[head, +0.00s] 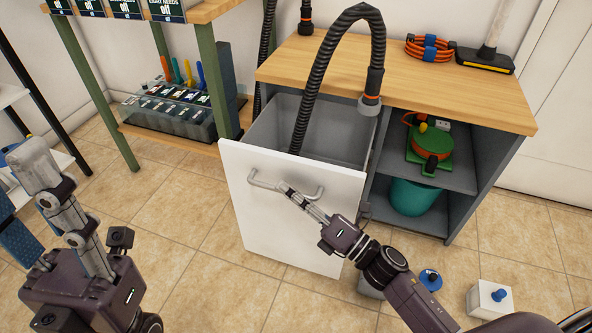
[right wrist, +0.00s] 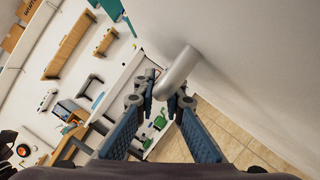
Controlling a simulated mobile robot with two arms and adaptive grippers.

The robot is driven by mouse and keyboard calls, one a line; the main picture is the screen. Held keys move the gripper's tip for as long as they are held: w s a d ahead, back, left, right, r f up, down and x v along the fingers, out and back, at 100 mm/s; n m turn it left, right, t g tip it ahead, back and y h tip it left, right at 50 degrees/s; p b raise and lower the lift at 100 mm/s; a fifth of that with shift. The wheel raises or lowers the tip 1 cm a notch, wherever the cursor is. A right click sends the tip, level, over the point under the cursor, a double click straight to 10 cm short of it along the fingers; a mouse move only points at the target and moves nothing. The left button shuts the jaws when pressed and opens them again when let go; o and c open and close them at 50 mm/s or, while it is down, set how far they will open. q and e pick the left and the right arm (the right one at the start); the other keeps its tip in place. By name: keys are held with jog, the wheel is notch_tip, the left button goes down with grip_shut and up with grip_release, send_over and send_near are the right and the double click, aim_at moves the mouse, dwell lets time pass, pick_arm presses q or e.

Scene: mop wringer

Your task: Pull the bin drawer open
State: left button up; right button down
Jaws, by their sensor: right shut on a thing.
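The bin drawer (head: 262,222) has a white front and stands out from the wooden-topped cabinet, with its grey bin (head: 340,133) showing behind the front. A silver bar handle (head: 312,196) runs across the front. My right gripper (head: 288,189) is shut on this handle near its middle. In the right wrist view the handle (right wrist: 180,70) passes between the fingertips (right wrist: 163,92), beside the pale drawer front (right wrist: 235,70). My left gripper (head: 38,180) is at the left edge, open and empty, away from the drawer. Its fingertips are partly cut off.
A black ribbed hose (head: 325,60) arches down into the bin. The cabinet top (head: 440,85) holds an orange cable coil (head: 430,48) and a floor tool (head: 485,60). A green reel (head: 430,150) and a teal bucket (head: 415,195) fill the shelves. A white box (head: 489,300) stands on the floor.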

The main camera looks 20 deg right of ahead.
jog(key=shift+s+a, duration=0.3)
jog(key=shift+s, duration=0.15)
jog(key=c, duration=2.3)
grip_release()
jog(key=shift+d+f, duration=0.1)
jog(key=v, duration=1.1)
jog(key=shift+s+d, duration=0.25)
jog(key=shift+s, duration=0.1)
